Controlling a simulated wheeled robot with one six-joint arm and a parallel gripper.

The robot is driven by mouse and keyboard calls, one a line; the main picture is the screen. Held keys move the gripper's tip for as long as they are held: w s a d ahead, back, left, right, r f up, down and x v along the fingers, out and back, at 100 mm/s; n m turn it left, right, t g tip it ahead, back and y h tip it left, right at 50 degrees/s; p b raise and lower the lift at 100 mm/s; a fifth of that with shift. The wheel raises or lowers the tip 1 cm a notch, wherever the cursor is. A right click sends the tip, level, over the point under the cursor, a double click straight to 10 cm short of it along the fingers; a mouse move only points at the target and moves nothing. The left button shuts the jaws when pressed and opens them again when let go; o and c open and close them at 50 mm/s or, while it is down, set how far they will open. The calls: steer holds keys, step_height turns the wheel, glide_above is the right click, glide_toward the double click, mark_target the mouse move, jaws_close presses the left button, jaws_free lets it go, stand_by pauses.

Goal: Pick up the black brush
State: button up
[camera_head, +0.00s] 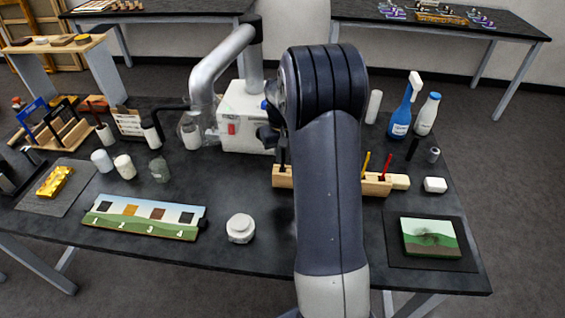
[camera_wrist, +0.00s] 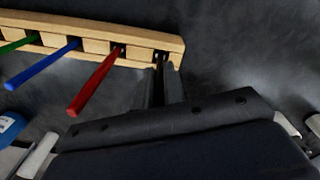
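The black brush (camera_wrist: 160,68) stands in the end slot of a wooden rack (camera_wrist: 100,40) in the wrist view. In the head view, a dark upright handle (camera_head: 283,158) shows at the left end of the rack, beside my arm. My gripper (camera_wrist: 162,88) is at that end slot, its dark fingers on either side of the brush. I cannot tell whether they touch it, as brush and fingers are both dark. My arm hides the middle of the rack in the head view.
Red (camera_wrist: 95,82), blue (camera_wrist: 42,64) and green (camera_wrist: 18,44) handles stand in the same rack. A white box (camera_head: 243,120) is behind it. A round white object (camera_head: 240,228) lies in front.

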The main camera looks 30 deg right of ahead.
jaws_close()
step_height(320, 180, up, 10)
steer(key=shift+r+b, duration=0.1)
steer(key=shift+b, duration=0.45)
steer(key=shift+s, duration=0.1)
stand_by(1.6)
